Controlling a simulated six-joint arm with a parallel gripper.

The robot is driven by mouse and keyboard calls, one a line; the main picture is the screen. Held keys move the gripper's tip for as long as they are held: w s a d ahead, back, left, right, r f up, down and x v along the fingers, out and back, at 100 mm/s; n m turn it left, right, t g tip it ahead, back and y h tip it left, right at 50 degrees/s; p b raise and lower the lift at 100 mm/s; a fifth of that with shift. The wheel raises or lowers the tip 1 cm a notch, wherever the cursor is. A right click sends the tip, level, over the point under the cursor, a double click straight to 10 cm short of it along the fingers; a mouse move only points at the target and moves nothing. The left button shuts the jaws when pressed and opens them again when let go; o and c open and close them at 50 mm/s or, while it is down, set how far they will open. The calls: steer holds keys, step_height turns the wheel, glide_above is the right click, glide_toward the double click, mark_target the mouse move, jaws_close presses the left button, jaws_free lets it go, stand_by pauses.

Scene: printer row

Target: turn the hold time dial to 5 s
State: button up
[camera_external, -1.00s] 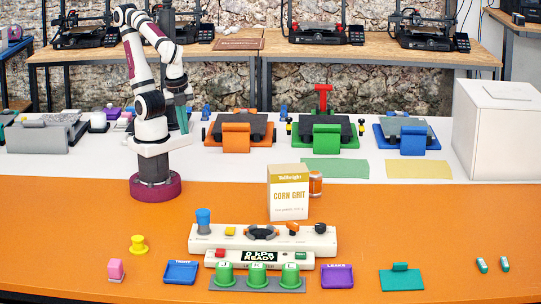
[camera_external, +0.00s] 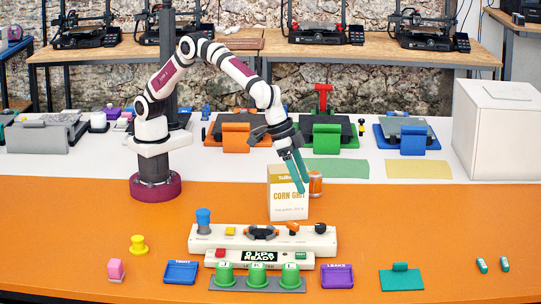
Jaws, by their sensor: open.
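A white control unit (camera_external: 210,243) stands on the orange table front and centre. Its top carries a blue cylinder (camera_external: 203,222), a yellow button (camera_external: 230,231), a dark ring-like part (camera_external: 261,233), an orange knob (camera_external: 293,228) and a black knob (camera_external: 320,228). Which one is the hold time dial, and its setting, I cannot read. The display (camera_external: 259,256) shows 0 kPa READY. My gripper (camera_external: 304,186), with teal fingers, points down in front of the corn grit box, above and behind the unit's right half. It is open and empty, apart from the knobs.
The corn grit box (camera_external: 288,205) and an orange jar (camera_external: 315,184) stand behind the unit. Green cylinders (camera_external: 257,275) stand before it, between a blue tray (camera_external: 181,273) and a purple tray (camera_external: 337,276).

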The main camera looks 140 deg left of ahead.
mark_target(320, 225)
steer(key=x, duration=1.2)
steer(key=shift+d+f, duration=0.1)
steer(key=shift+f, duration=0.05)
jaws_close()
